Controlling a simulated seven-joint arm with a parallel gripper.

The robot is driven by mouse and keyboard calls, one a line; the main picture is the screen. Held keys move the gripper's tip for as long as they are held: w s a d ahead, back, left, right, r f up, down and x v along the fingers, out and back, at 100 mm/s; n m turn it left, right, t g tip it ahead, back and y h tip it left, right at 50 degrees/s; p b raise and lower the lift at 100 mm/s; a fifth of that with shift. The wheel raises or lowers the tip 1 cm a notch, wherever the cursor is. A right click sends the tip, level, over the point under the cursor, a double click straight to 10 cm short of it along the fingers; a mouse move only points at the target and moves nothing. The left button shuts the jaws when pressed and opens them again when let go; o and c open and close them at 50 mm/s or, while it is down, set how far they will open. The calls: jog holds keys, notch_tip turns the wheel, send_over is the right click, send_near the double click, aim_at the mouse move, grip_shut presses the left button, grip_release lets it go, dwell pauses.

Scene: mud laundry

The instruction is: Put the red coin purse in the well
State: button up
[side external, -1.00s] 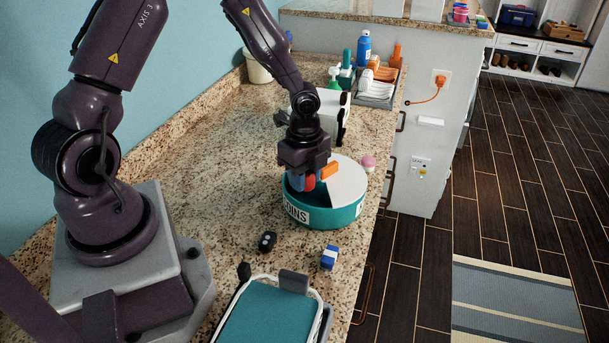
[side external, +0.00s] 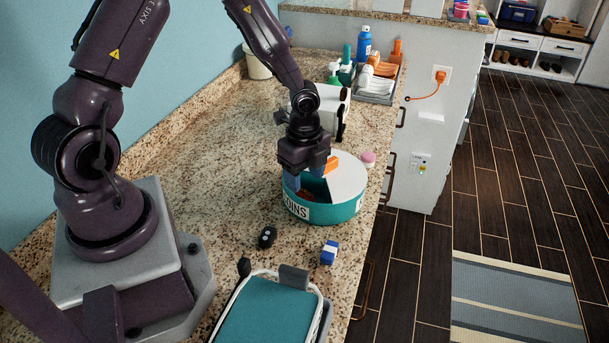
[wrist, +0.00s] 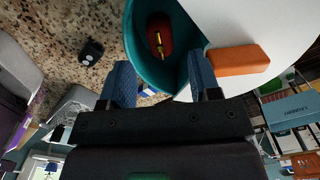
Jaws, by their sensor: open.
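The red coin purse (wrist: 159,37) lies inside the open part of the teal round tub, with a yellow strip along its middle. In the side view the purse (side external: 306,196) is a small dark red patch below my gripper. The tub (side external: 330,213) carries a "COINS" label, and a white lid part covers its right side; its open section is the well (wrist: 150,68). My gripper (side external: 306,184) is above the well with its blue fingers apart and empty. In the wrist view the fingers (wrist: 160,85) are spread, with the purse beyond their tips.
An orange block (wrist: 238,60) lies on the white cover (side external: 346,178). A dark key fob (side external: 266,238) and a blue-and-white block (side external: 329,253) lie on the counter in front. A pink item (side external: 368,159) is behind the tub. A teal-topped case (side external: 268,315) stands near the front.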

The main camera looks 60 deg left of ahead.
aim_at(305, 193)
notch_tip(305, 193, up, 12)
jog(key=f, duration=0.1)
jog(key=s+d+r+n+t, duration=0.2)
jog(key=s+d+r+n, duration=0.1)
jog(key=s+r+n, duration=0.4)
jog(key=s+d+r+n+t, duration=0.3)
jog(key=s+r+n, duration=0.4)
jog(key=r+n, duration=0.1)
jog(key=shift+s+d+r+t, duration=0.3)
jog(key=shift+s+d+r, duration=0.1)
jog(key=shift+r, duration=0.4)
jog(key=shift+c, duration=0.2)
